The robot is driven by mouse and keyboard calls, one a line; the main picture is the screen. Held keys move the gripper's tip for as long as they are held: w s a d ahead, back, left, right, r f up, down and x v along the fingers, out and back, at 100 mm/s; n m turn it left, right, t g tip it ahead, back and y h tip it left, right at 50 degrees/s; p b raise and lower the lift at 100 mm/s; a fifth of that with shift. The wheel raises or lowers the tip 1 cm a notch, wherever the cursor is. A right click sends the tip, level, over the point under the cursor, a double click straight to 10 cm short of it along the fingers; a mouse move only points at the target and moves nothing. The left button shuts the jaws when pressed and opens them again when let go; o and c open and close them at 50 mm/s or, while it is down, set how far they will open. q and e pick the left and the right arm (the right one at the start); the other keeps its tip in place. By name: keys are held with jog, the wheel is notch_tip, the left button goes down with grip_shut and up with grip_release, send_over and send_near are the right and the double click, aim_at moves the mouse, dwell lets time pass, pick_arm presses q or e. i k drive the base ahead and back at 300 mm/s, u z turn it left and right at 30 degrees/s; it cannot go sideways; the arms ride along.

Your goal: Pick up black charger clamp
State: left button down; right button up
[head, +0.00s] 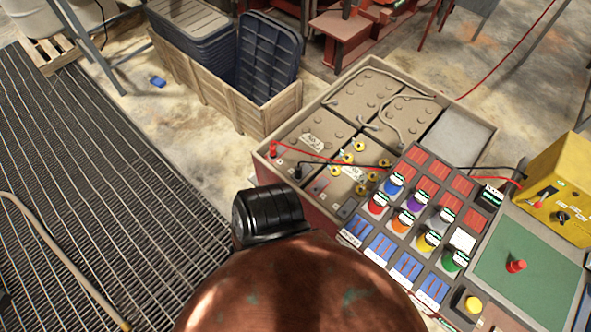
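The black charger clamp (298,171) is small and sits at the near left corner of the battery crate, on or against a battery; I cannot tell whether it grips a terminal. A black cable runs from it to the right across the batteries, toward the yellow charger box (562,188). The red clamp (272,150) is just behind and left of it, with a red cable. Neither of my grippers shows in the head view.
A panel with coloured knobs (408,220) stands right of the batteries (365,95). A green-topped board (525,268) with a red knob is at the right. A wooden crate (285,108) with dark blue bins is behind left.

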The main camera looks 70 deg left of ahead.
aim_at(298, 172)
jog(key=u, duration=2.4)
